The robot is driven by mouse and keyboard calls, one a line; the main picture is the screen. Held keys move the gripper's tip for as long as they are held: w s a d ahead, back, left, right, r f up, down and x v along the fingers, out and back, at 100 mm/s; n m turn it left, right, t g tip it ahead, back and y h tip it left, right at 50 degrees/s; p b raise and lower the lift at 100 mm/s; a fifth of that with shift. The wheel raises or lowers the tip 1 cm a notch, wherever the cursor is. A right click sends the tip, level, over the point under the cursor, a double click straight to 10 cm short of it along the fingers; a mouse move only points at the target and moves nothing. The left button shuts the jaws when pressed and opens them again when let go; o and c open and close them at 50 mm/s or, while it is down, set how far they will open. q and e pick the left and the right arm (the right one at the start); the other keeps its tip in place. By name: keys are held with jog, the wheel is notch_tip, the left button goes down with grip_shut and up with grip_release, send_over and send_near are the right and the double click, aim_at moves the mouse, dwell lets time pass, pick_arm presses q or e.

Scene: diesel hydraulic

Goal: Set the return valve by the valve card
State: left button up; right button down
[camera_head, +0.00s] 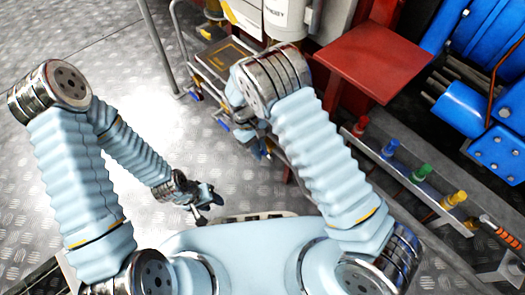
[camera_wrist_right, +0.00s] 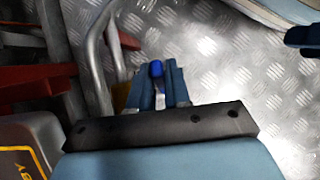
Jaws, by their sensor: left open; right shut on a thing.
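My left gripper (camera_head: 207,205) is open and empty above the metal floor in the head view. My right gripper (camera_wrist_right: 158,82) is shut on a blue-ended thing (camera_wrist_right: 156,69) in the right wrist view. It looks like a small blue handle with a pale part below it; I cannot tell for sure that it is the return valve's handle. In the head view the right forearm and wrist hide most of that spot. I cannot make out the valve card; a white panel with small lettering (camera_head: 275,13) stands at the top, not readable.
A cart with a yellow-lined dark top (camera_head: 228,56) stands beyond my right arm. A red plate (camera_head: 373,58) and a rail with red, blue, green and yellow fittings (camera_head: 421,173) are to the right, near blue machinery (camera_head: 495,135). Grey tread-plate floor (camera_head: 150,45) is open at left.

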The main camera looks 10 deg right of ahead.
jog(key=shift+w+a+r+g+h, duration=0.15)
jog(key=shift+w+a+g+h, duration=0.15)
jog(key=shift+w+g+h, duration=0.25)
jog(key=shift+s, duration=0.1)
jog(key=c, duration=1.2)
grip_release()
jog(key=shift+o, duration=0.2)
jog(key=p+v, duration=0.1)
jog(key=v, duration=1.3)
jog(key=shift+d, duration=0.1)
